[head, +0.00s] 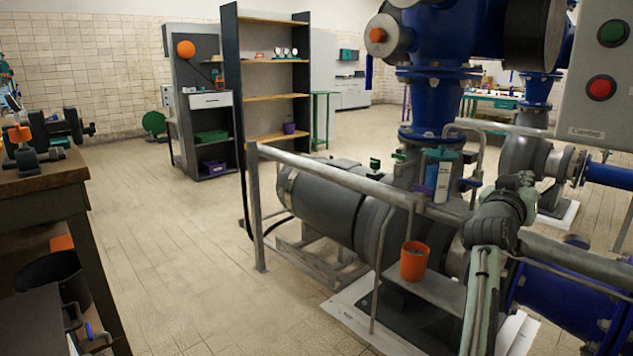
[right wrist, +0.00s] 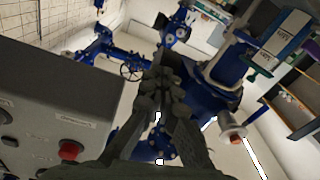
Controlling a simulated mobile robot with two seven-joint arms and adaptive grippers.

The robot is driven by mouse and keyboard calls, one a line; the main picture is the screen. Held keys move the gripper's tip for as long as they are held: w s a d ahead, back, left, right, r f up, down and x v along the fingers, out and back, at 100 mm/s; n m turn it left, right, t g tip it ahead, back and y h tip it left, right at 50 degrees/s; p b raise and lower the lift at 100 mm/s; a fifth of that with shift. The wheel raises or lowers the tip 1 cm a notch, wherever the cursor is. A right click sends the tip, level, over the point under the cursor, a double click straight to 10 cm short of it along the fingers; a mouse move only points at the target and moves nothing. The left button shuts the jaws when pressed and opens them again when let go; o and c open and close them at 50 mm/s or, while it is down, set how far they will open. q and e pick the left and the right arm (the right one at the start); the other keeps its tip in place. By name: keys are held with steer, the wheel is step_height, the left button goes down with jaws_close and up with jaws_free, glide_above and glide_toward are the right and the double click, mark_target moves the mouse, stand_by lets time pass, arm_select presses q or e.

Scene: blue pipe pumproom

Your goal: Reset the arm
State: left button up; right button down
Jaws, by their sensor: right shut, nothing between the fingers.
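My right arm (head: 483,290) rises from the bottom of the head view, in front of the pump and its grey railing. My right gripper (head: 522,182) is at its top, left of and below the control box. In the right wrist view the gripper (right wrist: 172,62) points up the picture with its fingers together and nothing between them. My left arm and gripper are not in view.
A grey control box (head: 612,85) with green and red buttons hangs at the right. A railing (head: 340,178) runs before the blue pump pipework (head: 430,105). An orange cup (head: 414,262) stands on a small shelf. A workbench (head: 45,175) is at left; the middle floor is clear.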

steer(key=w+d+f+n+t+y, duration=0.2)
steer(key=w+d+f+n, duration=0.4)
steer(key=w+f+n, duration=0.4)
steer(key=s+a+f+m+g+y, duration=0.1)
steer(key=s+a+f+g+y, duration=0.15)
steer(key=f, duration=0.45)
steer(key=s+a+f+m+g+y, duration=0.1)
steer(key=s+a+f+g+y, duration=0.15)
steer(key=f, duration=0.45)
steer(key=s+a+f+m+g+y, duration=0.1)
steer(key=a+f+g+y, duration=0.2)
steer(key=f, duration=0.4)
steer(key=s+a+f+n+g, duration=0.1)
steer(key=s+a+f, duration=0.3)
steer(key=s+f, duration=0.4)
steer(key=s+a+f, duration=0.3)
steer(key=s+f, duration=0.4)
steer(key=s, duration=0.1)
steer(key=s+a+f+g, duration=0.1)
steer(key=s+a+f, duration=0.1)
steer(key=s, duration=0.6)
steer(key=s+a+f+g+y, duration=0.1)
steer(key=s+a+f, duration=0.1)
steer(key=s, duration=0.6)
steer(key=s+a+f+g+y, duration=0.1)
steer(key=s+f, duration=0.3)
steer(key=s, duration=0.4)
steer(key=shift+s+a+f, duration=0.15)
steer(key=shift+a, duration=0.75)
